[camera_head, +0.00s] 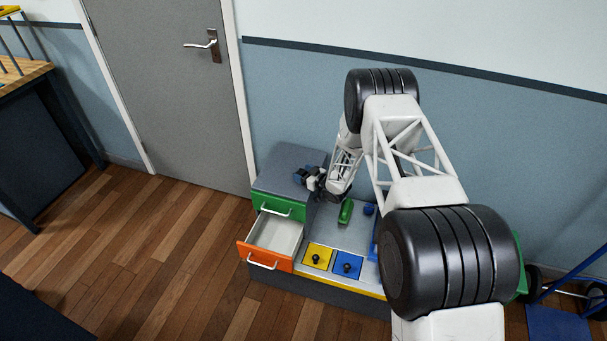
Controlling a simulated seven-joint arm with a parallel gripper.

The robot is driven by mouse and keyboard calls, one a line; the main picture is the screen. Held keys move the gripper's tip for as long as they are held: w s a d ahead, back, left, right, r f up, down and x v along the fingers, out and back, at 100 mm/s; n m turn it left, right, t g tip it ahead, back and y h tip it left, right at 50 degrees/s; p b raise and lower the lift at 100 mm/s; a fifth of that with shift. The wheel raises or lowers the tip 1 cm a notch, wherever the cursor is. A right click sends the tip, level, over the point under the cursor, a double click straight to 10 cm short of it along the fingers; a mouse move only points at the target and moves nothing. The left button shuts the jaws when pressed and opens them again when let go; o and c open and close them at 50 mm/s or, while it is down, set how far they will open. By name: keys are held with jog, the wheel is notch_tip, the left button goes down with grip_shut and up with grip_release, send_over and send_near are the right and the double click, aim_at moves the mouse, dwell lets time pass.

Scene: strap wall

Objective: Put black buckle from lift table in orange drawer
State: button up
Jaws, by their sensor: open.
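The orange drawer (264,258) is pulled out from the low grey cabinet. Its light inside (277,236) looks empty. My gripper (304,177) is open beside the cabinet's grey top, behind and to the right of the drawer. It is small and dark here, and I cannot tell whether anything lies between its fingers. I cannot pick out a black buckle for certain. I cannot identify the lift table for certain either; my arm hides part of the scene on the right.
A green drawer (279,206) above the orange one looks shut. Yellow (306,254) and blue (343,259) panels with black knobs sit right of the drawer. A green block (346,211) lies behind them. A blue hand truck (573,292) stands at right. Floor at left is clear.

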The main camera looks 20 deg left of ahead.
jog(key=shift+r, duration=0.15)
jog(key=v, duration=1.2)
jog(key=shift+s, duration=0.1)
dwell(0.8)
